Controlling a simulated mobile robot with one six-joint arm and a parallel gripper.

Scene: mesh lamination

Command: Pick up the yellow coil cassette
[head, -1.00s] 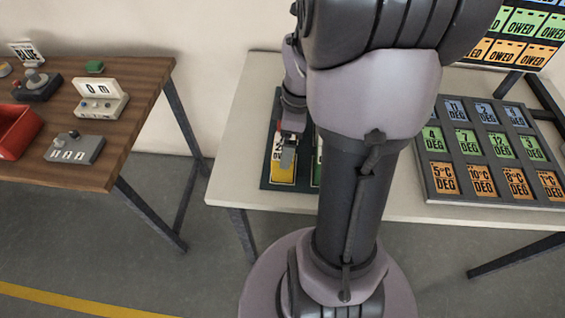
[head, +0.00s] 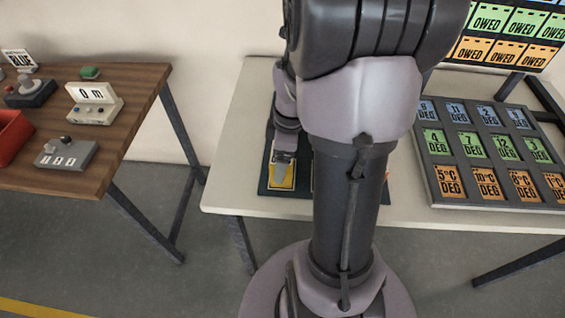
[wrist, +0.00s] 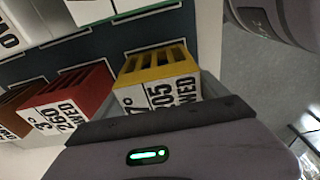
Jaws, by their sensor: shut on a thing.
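The yellow coil cassette (head: 281,182) sits at the left end of a dark mat (head: 263,185) on the pale table. In the wrist view the yellow cassette (wrist: 158,68) has slots on top and a white label with black print. My gripper (head: 284,160) is at it from above and shut on it. In the wrist view the gripper body covers the lower part of the cassette, and a grey finger shows at its right side. I cannot tell whether the cassette is clear of the mat.
A red cassette (wrist: 75,92) stands close beside the yellow one, with a brown one (wrist: 14,108) beyond it. More cassettes show at the upper left of the wrist view. A grey rack of labelled cards (head: 480,195) lies at the right. A wooden table (head: 130,110) with devices stands left.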

